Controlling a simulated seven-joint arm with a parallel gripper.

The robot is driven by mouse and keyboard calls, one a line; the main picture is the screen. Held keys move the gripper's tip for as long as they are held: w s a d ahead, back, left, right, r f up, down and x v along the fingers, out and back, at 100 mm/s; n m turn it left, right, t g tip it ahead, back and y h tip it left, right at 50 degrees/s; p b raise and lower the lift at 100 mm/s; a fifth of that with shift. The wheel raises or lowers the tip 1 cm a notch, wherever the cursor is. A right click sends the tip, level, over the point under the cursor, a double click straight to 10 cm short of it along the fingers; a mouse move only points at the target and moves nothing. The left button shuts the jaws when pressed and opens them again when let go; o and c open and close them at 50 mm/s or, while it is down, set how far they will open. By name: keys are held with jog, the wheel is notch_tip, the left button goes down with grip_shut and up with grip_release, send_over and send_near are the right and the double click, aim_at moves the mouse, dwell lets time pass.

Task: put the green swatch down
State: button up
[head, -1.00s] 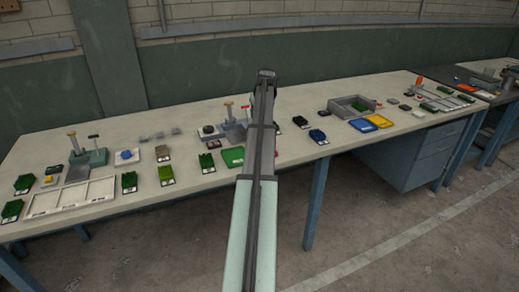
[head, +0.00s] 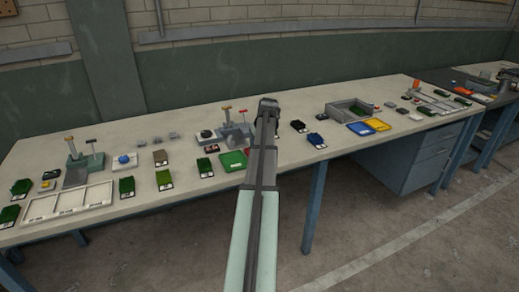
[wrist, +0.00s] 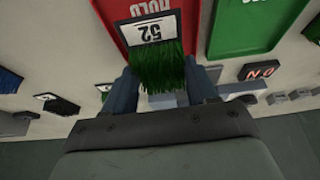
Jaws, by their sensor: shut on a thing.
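My gripper (wrist: 163,82) is shut on a green swatch (wrist: 162,66), a tuft of grass-like pile with a white label marked 52 that appears upside down in the wrist view. The swatch lies between the two fingers, its label end over the red tray (wrist: 112,10). I cannot tell whether it touches the tray. The red tray bears upside-down lettering that looks like HOLD. A green tray (wrist: 243,38) lies to its right.
Several other swatches (head: 205,167) stand along the bench (head: 305,95). A small dark display (wrist: 260,70) with red characters sits near the green tray. A grey bin (head: 347,107) and blue and yellow trays (head: 377,125) lie to the right. A white sectioned tray (head: 68,205) lies at left.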

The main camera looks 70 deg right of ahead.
jog(key=shift+f, duration=1.8)
jog(key=shift+f, duration=0.15)
jog(key=o, duration=0.8)
jog(key=v, duration=1.2)
jog(key=shift+w, duration=0.1)
